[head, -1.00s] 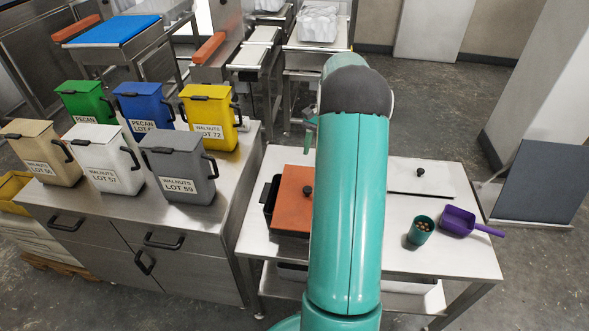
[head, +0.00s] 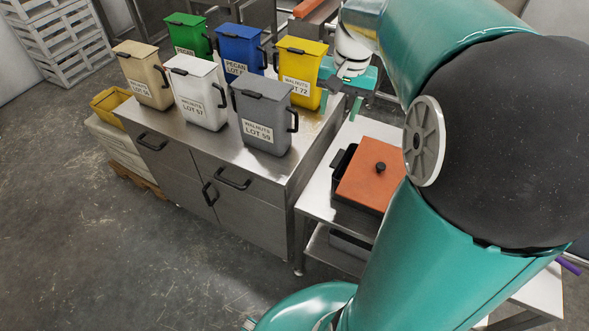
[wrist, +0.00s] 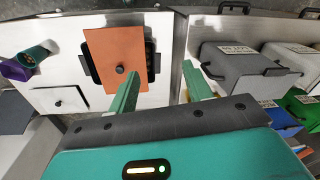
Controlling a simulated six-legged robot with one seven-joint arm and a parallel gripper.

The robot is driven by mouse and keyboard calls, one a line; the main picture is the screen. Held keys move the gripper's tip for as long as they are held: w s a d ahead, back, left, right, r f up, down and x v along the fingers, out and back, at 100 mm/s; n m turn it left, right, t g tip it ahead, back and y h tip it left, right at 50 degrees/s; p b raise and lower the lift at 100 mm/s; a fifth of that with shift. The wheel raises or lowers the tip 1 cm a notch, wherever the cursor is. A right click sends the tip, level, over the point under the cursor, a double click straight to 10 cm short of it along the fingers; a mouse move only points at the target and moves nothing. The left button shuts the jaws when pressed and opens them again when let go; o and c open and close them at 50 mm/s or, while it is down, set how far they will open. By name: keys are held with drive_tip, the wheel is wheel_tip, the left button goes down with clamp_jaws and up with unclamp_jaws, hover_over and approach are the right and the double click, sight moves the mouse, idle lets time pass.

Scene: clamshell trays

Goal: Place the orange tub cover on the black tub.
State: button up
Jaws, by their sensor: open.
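The orange tub cover (head: 372,186) has a round black knob (head: 380,167) on top. It lies over the black tub (head: 343,163), shifted to one side, so a strip of the tub with its handle shows. In the wrist view the orange cover (wrist: 112,48) sits slightly turned and offset to the left, and the black tub (wrist: 152,58) shows along its right. My gripper (head: 340,105) is open and empty, raised above the gap between the counter and the table, beyond the tub. In the wrist view its two green fingers (wrist: 160,70) are apart, right of the knob.
The steel counter (head: 250,166) bears several lidded bins, including a yellow bin (head: 301,68) close to my gripper and a grey bin (head: 264,115).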

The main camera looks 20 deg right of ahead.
drive_tip(key=s+a+r+n+t, duration=0.1)
drive_tip(key=s+a+n+t, duration=0.3)
drive_tip(key=s+a, duration=0.9)
drive_tip(key=a+n, duration=0.3)
drive_tip(key=shift+s+a+r+n+t+h, duration=0.15)
drive_tip(key=shift+s+a+n+t+h, duration=0.15)
drive_tip(key=shift+a+n+t, duration=0.1)
drive_tip(key=c, duration=0.3)
drive_tip(key=shift+s, duration=0.1)
drive_tip(key=shift+c, duration=0.3)
